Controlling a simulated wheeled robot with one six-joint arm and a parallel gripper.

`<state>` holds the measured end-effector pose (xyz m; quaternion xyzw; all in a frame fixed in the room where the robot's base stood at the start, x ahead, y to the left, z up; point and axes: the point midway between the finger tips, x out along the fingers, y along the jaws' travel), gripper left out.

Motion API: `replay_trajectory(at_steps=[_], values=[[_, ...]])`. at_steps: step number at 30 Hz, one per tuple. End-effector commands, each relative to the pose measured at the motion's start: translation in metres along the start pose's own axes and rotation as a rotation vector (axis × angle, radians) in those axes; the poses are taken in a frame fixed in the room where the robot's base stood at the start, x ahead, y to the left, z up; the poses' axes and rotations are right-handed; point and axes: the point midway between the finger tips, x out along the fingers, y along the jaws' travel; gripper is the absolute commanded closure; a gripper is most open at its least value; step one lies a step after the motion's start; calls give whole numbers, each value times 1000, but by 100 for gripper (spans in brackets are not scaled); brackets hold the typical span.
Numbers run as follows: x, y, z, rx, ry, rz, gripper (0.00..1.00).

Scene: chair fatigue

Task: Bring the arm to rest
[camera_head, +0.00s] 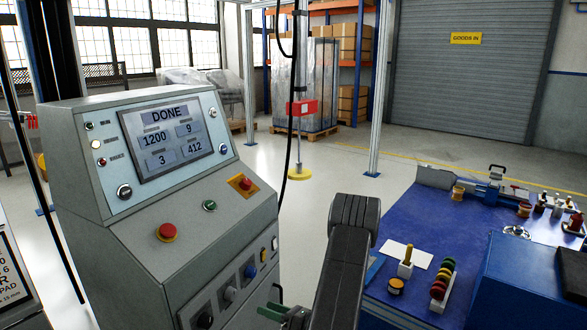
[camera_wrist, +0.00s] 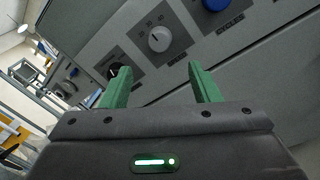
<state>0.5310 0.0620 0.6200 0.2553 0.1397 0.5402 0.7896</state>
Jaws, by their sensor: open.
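My gripper (camera_wrist: 160,70) is open, with its two green fingers apart and nothing between them. In the wrist view it faces the lower front of the grey control console (camera_head: 82,194), with a grey knob (camera_wrist: 159,39) above the gap between the fingers. A black knob (camera_wrist: 113,70) is by the left fingertip, and a blue knob (camera_wrist: 213,4) is at the top edge. I cannot tell whether the fingers touch the panel. In the head view my gripper (camera_head: 275,310) is low in the picture, right of the console's knobs, partly hidden by my arm.
The console screen (camera_head: 168,138) reads DONE. A red button (camera_head: 167,232) sits on its sloped panel. At right a blue-topped bench (camera_head: 400,215) holds spools, a vice-like tool and a blue box (camera_head: 520,280). A hanging cable (camera_head: 293,130) and a post (camera_head: 380,90) stand behind.

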Motion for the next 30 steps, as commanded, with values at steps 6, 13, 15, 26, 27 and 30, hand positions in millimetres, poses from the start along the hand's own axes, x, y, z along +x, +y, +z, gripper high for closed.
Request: replay_trajectory(at_steps=[6, 13, 15, 26, 27, 30], values=[[-38, 0, 0, 1, -2, -3, 44], [4, 0, -1, 0, 3, 4, 44], [18, 1, -1, -1, 3, 5, 44], [89, 1, -1, -2, 2, 5, 44], [97, 1, -1, -2, 2, 6, 44], [103, -1, -2, -54, 4, 1, 44]])
